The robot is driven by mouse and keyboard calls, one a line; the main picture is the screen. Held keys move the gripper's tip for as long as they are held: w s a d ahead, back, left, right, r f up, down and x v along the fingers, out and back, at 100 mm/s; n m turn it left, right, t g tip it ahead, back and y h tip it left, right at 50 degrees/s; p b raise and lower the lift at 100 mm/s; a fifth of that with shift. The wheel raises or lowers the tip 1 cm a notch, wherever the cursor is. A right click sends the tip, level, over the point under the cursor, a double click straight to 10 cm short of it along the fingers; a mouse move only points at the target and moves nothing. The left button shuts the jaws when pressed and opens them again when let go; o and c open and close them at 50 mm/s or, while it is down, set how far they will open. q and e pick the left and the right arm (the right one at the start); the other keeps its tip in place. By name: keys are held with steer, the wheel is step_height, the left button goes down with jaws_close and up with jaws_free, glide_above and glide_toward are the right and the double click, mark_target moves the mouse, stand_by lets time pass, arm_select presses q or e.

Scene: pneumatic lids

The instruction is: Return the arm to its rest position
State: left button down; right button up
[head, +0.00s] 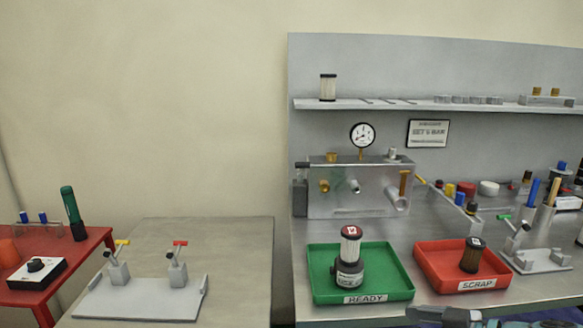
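Part of my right arm and gripper (452,316) shows at the bottom edge, right of centre, in front of the bench and below the red tray. It is cut off by the frame, so I cannot see whether its fingers are open or shut. My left gripper is not in view. A filter unit with a red-topped cartridge (350,247) stands upright in the green READY tray (317,290). A dark cartridge (471,254) stands in the red SCRAP tray (428,266). Neither is touched by a gripper.
A grey plate (140,303) with two toggle clamps lies on the left table. A pressure gauge (362,135) tops the bench fixture (335,202). Another clamp stand (540,262) sits at right.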

steer(key=a+f+m+g+p, duration=0.1)
steer(key=a+f+m+p, duration=0.1)
steer(key=a+f+m, duration=0.5)
steer(key=a+f+m+g+p, duration=0.15)
steer(key=a+f, duration=0.25)
steer(key=f, duration=0.7)
steer(key=s+d+f+m+g+h+p, duration=0.2)
steer(key=s+f+g+h, duration=0.3)
steer(key=s+f, duration=1.1)
steer(key=s+m+h, duration=0.1)
steer(key=s, duration=0.2)
steer(key=shift+d, duration=0.35)
steer(key=shift+g, duration=0.25)
